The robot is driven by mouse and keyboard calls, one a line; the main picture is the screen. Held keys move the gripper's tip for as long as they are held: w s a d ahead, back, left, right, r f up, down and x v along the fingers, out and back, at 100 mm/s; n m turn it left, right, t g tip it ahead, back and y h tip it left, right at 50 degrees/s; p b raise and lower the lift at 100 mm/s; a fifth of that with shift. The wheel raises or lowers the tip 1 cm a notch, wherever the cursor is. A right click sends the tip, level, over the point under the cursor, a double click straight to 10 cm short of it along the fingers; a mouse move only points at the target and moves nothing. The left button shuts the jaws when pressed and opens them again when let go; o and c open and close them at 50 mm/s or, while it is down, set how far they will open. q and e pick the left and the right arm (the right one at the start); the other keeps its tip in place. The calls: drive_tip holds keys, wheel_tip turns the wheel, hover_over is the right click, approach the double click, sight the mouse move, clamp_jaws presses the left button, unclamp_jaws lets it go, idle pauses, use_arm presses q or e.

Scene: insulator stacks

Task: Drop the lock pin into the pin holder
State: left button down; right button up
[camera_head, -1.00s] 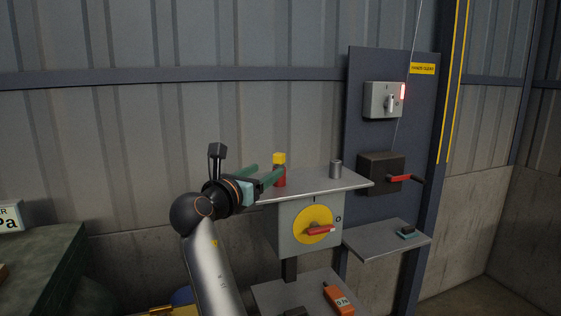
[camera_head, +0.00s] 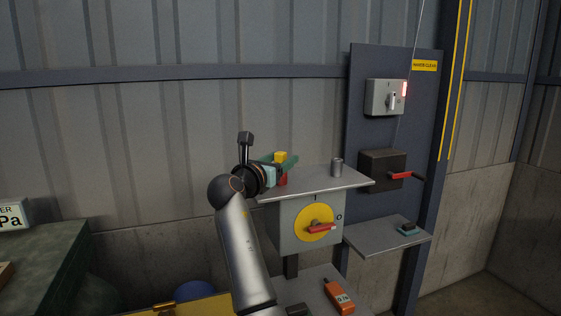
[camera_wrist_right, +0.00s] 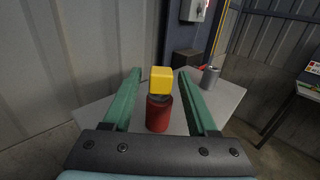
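The lock pin shows a yellow block head (camera_head: 281,156) on a red cylinder (camera_head: 283,180), upright on the grey shelf (camera_head: 318,182). In the right wrist view the yellow head (camera_wrist_right: 161,80) and the red body (camera_wrist_right: 158,114) stand between the green fingers. My right gripper (camera_head: 284,162) is open, its fingers on either side of the pin, with a visible gap on each side. A grey metal cylinder, which looks like the pin holder (camera_head: 337,167), stands on the shelf to the right; it also shows in the right wrist view (camera_wrist_right: 211,76). My left gripper is not in view.
Below the shelf is a grey box with a yellow disc (camera_head: 308,228) and red handle. A blue panel (camera_head: 385,140) carries a switch box and a dark box with a red lever (camera_head: 401,175). A lower side shelf (camera_head: 380,243) holds a small item. The shelf between pin and cylinder is clear.

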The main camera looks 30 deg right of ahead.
clamp_jaws()
idle(0.5)
